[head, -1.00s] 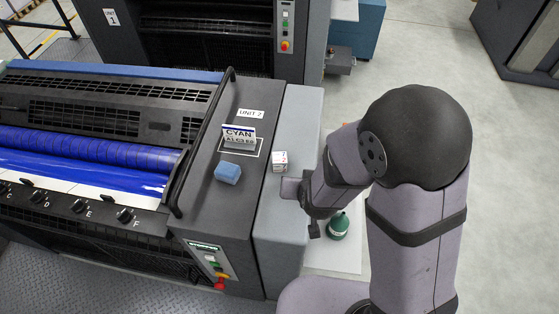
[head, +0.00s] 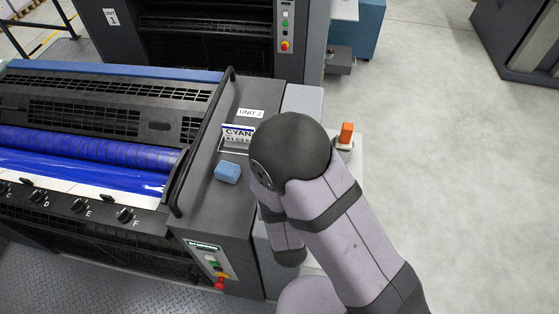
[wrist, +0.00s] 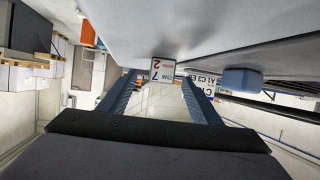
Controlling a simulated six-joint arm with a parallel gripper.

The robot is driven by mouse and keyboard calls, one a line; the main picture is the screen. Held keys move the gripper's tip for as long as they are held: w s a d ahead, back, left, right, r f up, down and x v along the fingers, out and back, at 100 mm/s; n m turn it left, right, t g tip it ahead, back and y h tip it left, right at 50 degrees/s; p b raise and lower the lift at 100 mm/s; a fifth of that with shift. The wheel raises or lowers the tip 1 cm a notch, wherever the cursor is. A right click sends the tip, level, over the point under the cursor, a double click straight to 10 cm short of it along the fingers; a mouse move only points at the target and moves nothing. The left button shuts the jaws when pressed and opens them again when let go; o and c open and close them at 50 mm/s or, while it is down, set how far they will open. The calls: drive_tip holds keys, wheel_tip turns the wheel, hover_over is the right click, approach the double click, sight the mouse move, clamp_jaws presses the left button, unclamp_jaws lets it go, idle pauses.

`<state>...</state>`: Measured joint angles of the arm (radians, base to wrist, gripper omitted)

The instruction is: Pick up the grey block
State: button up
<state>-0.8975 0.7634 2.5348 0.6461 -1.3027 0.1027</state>
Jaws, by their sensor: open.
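A small pale block (wrist: 163,70) with printed red and dark numbers shows in the wrist view, just ahead of my fingertips and between their lines. My gripper (wrist: 158,84) is open and empty, its two blue-grey fingers either side of a clear gap. In the head view my arm hides the gripper and this block. I cannot make out a separate plainly grey block. A blue block (head: 228,172) lies on the dark top of the unit, and it also shows in the wrist view (wrist: 241,79).
A CYAN sign (head: 237,133) stands behind the blue block, near the UNIT 2 label (head: 250,113). A black rail (head: 203,140) runs along the unit's left side. An orange-topped object (head: 346,134) stands right of my arm. Open floor lies right.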

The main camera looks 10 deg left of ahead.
drive_tip(key=shift+w+f, duration=0.1)
drive_tip(key=w+b, duration=0.1)
drive_tip(key=b, duration=0.3)
drive_tip(key=shift+a+f, duration=0.15)
drive_tip(key=shift+f, duration=0.25)
drive_tip(key=b, duration=0.2)
drive_tip(key=shift+w+b, duration=0.3)
drive_tip(key=shift+w+r, duration=0.1)
drive_tip(key=shift+b, duration=0.3)
drive_tip(key=b+x, duration=0.1)
drive_tip(key=b, duration=0.1)
drive_tip(key=shift+w+a+b, duration=0.2)
drive_tip(key=shift+w+b, duration=0.15)
drive_tip(key=shift+b, duration=0.05)
drive_tip(key=shift+r+p+x, duration=0.2)
drive_tip(key=shift+p+x, duration=0.85)
drive_tip(key=shift+x, duration=0.15)
drive_tip(key=shift+w+a+f, duration=0.2)
drive_tip(key=shift+w+a, duration=0.05)
drive_tip(key=shift+w, duration=0.25)
